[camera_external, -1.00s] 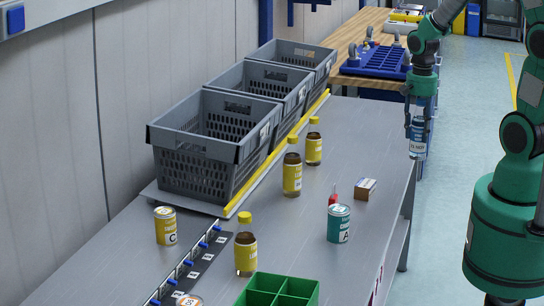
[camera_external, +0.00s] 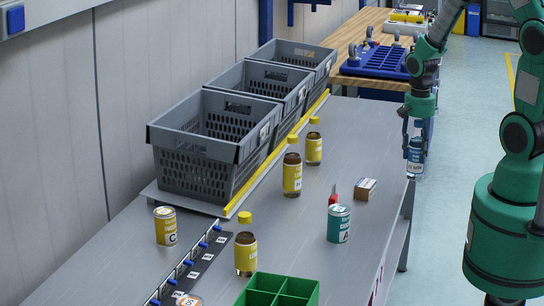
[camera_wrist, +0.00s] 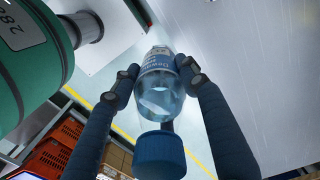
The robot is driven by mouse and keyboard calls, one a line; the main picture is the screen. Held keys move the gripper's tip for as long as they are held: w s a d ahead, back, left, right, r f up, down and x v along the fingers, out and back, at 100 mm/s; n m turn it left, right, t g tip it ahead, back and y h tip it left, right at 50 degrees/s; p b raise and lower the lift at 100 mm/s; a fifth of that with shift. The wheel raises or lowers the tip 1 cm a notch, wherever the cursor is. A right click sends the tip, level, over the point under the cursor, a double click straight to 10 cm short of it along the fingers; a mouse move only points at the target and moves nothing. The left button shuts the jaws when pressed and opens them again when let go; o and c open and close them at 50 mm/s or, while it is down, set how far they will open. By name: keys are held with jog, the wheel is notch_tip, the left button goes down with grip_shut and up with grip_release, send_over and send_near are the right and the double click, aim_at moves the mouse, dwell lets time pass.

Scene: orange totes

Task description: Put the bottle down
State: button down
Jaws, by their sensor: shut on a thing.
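A clear bottle with a blue label (camera_external: 415,158) hangs from my gripper (camera_external: 416,136) in the external view. It is close to the right edge of the grey table (camera_external: 380,130); whether it is over the top or just beyond the edge is hard to tell. In the wrist view the bottle (camera_wrist: 160,92) is between the two fingers of my gripper (camera_wrist: 158,82), which are shut on its sides. Its blue cap (camera_wrist: 159,155) is nearest the camera. No contact under the bottle is visible.
Yellow-labelled bottles (camera_external: 292,175), a teal can (camera_external: 339,224), a small box (camera_external: 366,189) and a red-handled item (camera_external: 333,195) stand on the table. Grey crates (camera_external: 200,165) line the wall side. A green divided box (camera_external: 290,285) is in front. The table's far right part is clear.

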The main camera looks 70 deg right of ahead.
jog(key=w+d+f+b, duration=0.1)
jog(key=w+d, duration=0.7)
jog(key=w, duration=0.5)
jog(key=shift+d+f, duration=0.2)
jog(key=shift+d, duration=0.2)
jog(key=shift+w+f, duration=0.1)
jog(key=shift+f+b, duration=0.45)
jog(key=shift+f, duration=1.2)
jog(key=shift+f, duration=0.15)
jog(key=c, duration=0.9)
grip_release()
jog(key=shift+c, duration=0.2)
notch_tip(320, 180, up, 12)
jog(key=p, duration=0.1)
jog(key=shift+p, duration=0.4)
